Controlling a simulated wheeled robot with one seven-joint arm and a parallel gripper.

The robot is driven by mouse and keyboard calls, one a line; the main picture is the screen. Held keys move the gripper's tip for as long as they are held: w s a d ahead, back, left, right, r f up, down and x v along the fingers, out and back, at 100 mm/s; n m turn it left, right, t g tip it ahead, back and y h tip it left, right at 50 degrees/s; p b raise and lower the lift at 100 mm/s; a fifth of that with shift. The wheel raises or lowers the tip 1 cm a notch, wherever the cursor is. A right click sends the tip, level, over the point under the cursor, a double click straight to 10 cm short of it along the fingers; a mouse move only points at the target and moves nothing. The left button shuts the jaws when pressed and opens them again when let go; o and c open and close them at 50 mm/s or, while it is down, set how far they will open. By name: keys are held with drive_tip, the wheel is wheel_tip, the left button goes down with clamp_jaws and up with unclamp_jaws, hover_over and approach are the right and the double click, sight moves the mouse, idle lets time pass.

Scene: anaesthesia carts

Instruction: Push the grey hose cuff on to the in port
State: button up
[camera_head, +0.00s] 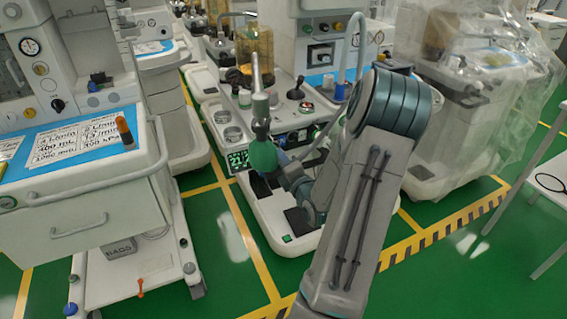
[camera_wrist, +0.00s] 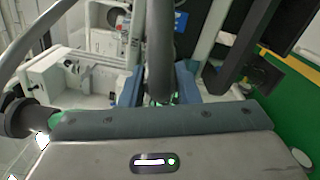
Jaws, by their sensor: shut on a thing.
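My gripper (camera_wrist: 159,92) is shut on a dark grey tube end, which I take as the hose cuff (camera_wrist: 160,48); it stands between the two blue-grey fingers in the wrist view. In the head view my gripper reaches the middle cart (camera_head: 278,222), its fingers mostly hidden by my arm and a green bag (camera_head: 263,156). The in port is not clearly visible; the fingers and cuff cover the area ahead. I cannot tell whether the cuff touches it.
The green bag hangs below a grey post (camera_head: 260,105), close to the gripper's left. A dark round fitting (camera_wrist: 20,118) is close to the palm's left in the wrist view. A white cart (camera_head: 90,190) stands left, a plastic-covered cart (camera_head: 470,110) right. Green floor lies between.

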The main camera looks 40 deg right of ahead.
drive_tip(key=shift+b+x, duration=0.6)
drive_tip(key=shift+x, duration=0.8)
drive_tip(key=o, duration=1)
drive_tip(key=p+v, duration=0.1)
drive_tip(key=v, duration=0.3)
drive_tip(key=p+v, duration=0.2)
drive_tip(key=v, duration=0.2)
drive_tip(key=shift+s+d+r, duration=0.15)
drive_tip(key=shift+s+r, duration=0.1)
drive_tip(key=shift+s, duration=0.1)
drive_tip(key=p, duration=0.3)
drive_tip(key=shift+s, duration=0.35)
drive_tip(key=shift+s+p, duration=0.1)
drive_tip(key=shift+p, duration=0.4)
